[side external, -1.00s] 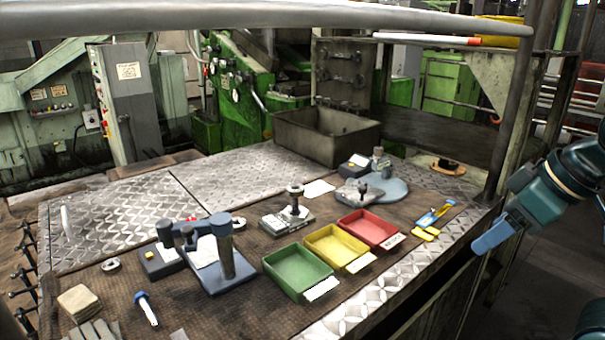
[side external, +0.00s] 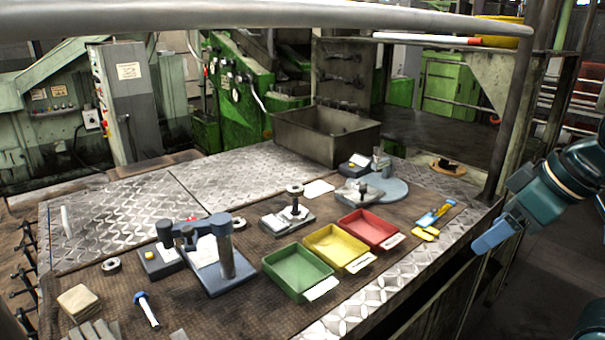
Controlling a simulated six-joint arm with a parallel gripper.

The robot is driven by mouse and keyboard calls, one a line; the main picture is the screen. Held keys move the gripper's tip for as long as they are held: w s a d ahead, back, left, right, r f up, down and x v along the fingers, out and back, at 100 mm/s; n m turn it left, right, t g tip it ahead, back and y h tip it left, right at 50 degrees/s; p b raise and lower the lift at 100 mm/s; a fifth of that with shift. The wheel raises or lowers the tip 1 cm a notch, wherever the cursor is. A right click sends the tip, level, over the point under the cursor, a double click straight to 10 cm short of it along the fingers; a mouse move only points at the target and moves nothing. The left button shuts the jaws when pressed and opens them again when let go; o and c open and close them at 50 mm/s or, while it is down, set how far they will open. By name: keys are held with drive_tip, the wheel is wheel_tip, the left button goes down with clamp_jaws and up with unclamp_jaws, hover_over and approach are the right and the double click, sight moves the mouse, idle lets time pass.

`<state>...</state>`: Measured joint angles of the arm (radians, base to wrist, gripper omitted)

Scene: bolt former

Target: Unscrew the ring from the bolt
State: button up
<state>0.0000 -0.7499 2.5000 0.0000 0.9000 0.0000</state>
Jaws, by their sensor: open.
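A grey block fixture (side external: 286,222) stands on the brown mat near the middle of the table. An upright bolt (side external: 295,204) rises from it, with a dark-edged ring (side external: 295,188) around its top. How far the ring sits down on the thread is too small to tell. My gripper (side external: 485,240) is off the right edge of the table, well apart from the fixture. It is open, with its blue fingers pointing down and left, and nothing shows between them.
Green (side external: 298,272), yellow (side external: 336,248) and red (side external: 370,229) trays stand right of and in front of the fixture. A blue-grey press (side external: 215,260) stands to its left. A loose blue-headed bolt (side external: 147,310) and a loose ring (side external: 111,265) lie at left.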

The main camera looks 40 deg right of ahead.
drive_tip(key=c, duration=0.3)
drive_tip(key=w+a+f+g, duration=0.1)
drive_tip(key=w+g, duration=0.1)
drive_tip(key=w, duration=1.2)
drive_tip(key=w+a+f+g, duration=0.1)
drive_tip(key=w, duration=1.3)
drive_tip(key=w+a+f+g, duration=0.1)
drive_tip(key=w+a+g, duration=0.1)
drive_tip(key=w, duration=1.3)
drive_tip(key=shift+f+n+g, duration=0.3)
drive_tip(key=shift+f+n, duration=0.05)
drive_tip(key=shift+n, duration=0.05)
drive_tip(key=shift+w, duration=0.1)
drive_tip(key=shift+f, duration=0.15)
